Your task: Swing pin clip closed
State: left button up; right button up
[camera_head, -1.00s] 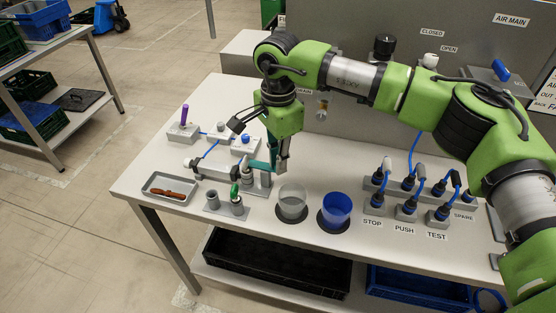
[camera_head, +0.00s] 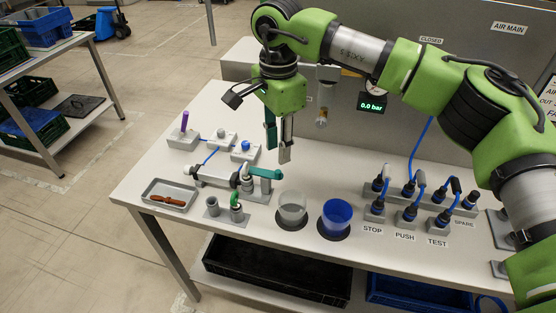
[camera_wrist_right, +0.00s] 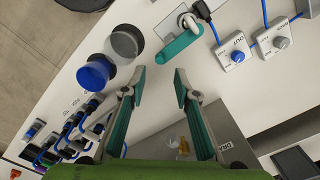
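A teal pin clip (camera_head: 264,173) sits at the right end of the grey and white cylinder fixture (camera_head: 220,177) on the bench. Its bar points right in the head view. In the right wrist view the clip (camera_wrist_right: 179,46) slants from a white curved piece (camera_wrist_right: 187,22) down to the left. My right gripper (camera_head: 278,150) hangs above and slightly right of the clip, apart from it. Its two fingers (camera_wrist_right: 160,74) are spread with nothing between them. Whether the clip is latched cannot be told. My left gripper is out of view.
A clear cup (camera_head: 292,208) and a blue cup (camera_head: 337,215) stand right of the fixture. A tray (camera_head: 169,195) with a red-brown tool lies left. Cabled plugs (camera_head: 407,212) stand further right. A display (camera_head: 371,106) reads 0.0 bar.

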notch_tip(320, 180, up, 5)
jog(key=shift+r, duration=0.15)
dwell(0.4)
